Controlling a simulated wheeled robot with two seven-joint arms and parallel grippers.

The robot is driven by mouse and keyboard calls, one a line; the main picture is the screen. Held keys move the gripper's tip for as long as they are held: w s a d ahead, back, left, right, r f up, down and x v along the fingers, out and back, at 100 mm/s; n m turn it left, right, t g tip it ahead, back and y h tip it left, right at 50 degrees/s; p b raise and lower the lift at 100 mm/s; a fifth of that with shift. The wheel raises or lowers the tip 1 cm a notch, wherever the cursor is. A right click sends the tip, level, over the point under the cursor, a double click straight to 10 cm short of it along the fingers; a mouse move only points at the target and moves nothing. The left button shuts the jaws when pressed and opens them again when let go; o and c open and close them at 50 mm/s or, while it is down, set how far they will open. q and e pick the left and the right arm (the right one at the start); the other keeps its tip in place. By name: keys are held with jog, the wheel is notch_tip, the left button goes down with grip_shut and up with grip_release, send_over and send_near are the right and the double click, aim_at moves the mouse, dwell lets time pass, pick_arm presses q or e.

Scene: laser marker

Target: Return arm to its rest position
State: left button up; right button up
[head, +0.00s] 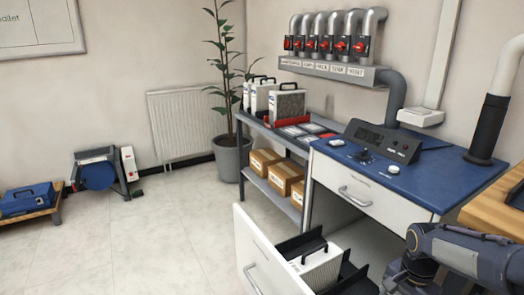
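My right arm (460,258) comes in from the lower right, beside the cabinet and the open drawer. It bends downward near the bottom edge, and its fingertips do not show. My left arm and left gripper are not in view. The open white drawer (262,262) is pulled out from below the blue-topped workbench (440,183). A white filter unit (318,268) with a black handle stands in the drawer between black holders. The bottom of the drawer is cut off by the frame.
A grey shelf (262,188) with filter units and cardboard boxes (284,177) stands left of the bench. A control box (382,141) and black pipe (487,128) stand on the bench. A wooden surface (490,213) is at right. The floor (140,235) at left is mostly clear.

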jog(key=s+a+r+n+t+y, duration=0.25)
jog(key=s+a+r+n, duration=0.2)
jog(key=s+a, duration=0.35)
jog(key=s+a+r+n+t+y, duration=0.1)
jog(key=s+a+r+n+t, duration=0.2)
jog(key=s+a+n, duration=0.45)
pick_arm(q)
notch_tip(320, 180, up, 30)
jog(key=p, duration=3)
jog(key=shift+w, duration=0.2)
pick_arm(e)
notch_tip(320, 180, up, 30)
jog(key=s+d+m, duration=0.1)
jog(key=shift+s+d, duration=0.15)
jog(key=shift+s, duration=0.25)
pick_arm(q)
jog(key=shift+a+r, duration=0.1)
pick_arm(e)
jog(key=shift+f, duration=0.1)
jog(key=shift+c, duration=0.3)
